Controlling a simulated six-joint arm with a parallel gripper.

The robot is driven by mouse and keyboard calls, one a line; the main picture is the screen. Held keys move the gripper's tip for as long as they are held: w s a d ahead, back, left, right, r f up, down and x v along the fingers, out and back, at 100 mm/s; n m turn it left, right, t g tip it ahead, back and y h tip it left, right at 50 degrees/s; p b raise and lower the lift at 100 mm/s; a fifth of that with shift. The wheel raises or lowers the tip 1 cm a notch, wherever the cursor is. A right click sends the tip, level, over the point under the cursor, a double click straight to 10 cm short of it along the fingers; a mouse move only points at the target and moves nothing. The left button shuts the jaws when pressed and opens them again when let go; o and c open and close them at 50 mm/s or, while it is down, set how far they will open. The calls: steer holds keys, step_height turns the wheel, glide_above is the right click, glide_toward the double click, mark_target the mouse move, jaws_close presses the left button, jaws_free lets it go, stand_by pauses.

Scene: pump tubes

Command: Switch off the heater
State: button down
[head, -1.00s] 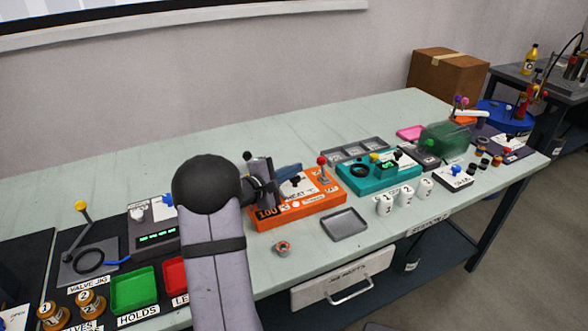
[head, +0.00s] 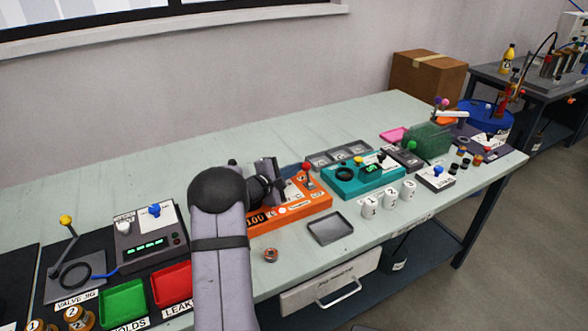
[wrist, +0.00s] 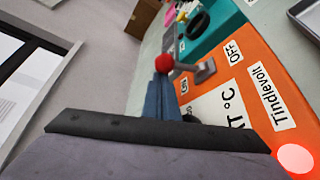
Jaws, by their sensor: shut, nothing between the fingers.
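The heater is the orange box (head: 292,213) in the middle of the bench, with a 100 readout on its front. Its lever has a red knob (head: 306,167). In the wrist view the red knob (wrist: 164,63) stands at the end of a grey lever arm, near the OFF label (wrist: 234,51) and the ON label (wrist: 184,86). I cannot tell clearly which side the lever leans to. My gripper (wrist: 159,84) has blue fingers, shut and empty, just short of the knob in the picture. Whether they touch it is unclear. In the head view my arm hides part of the heater.
A teal box (head: 362,181) stands right of the heater, with white cups (head: 390,198) beside it. A grey tray (head: 329,229) and a small ring (head: 271,255) lie in front. A dark box with a green display (head: 148,240) stands to the left. The back of the bench is clear.

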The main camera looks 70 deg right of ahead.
mark_target(306, 169)
steer(key=shift+f+b, duration=0.1)
steer(key=shift+b, duration=0.7)
